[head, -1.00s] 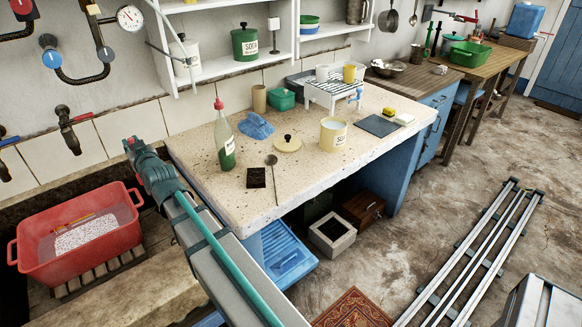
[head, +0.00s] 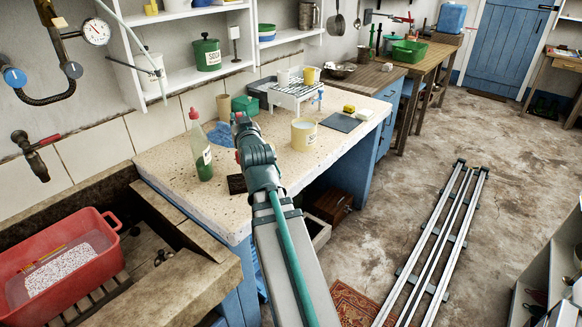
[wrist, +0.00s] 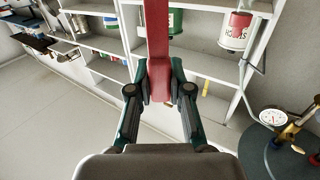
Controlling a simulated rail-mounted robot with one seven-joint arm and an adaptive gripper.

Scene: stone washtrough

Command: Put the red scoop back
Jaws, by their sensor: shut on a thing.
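My gripper (wrist: 160,88) is shut on the red scoop (wrist: 157,40). In the wrist view the scoop's flat red length stands straight up from between the two fingers and runs out of the top of the picture. Its far end is out of view. In the head view my arm reaches up over the stone worktop (head: 165,165), with its end (head: 242,125) in front of the blue cloth (head: 222,133). The fingers and the scoop cannot be made out clearly there.
A red-capped bottle (head: 202,158) stands left of my arm, a cream tin (head: 304,138) right of it. White shelves (head: 190,85) hold a green tin (head: 207,55) and a white pot (head: 150,66). A red tub (head: 105,262) stands in the trough at lower left.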

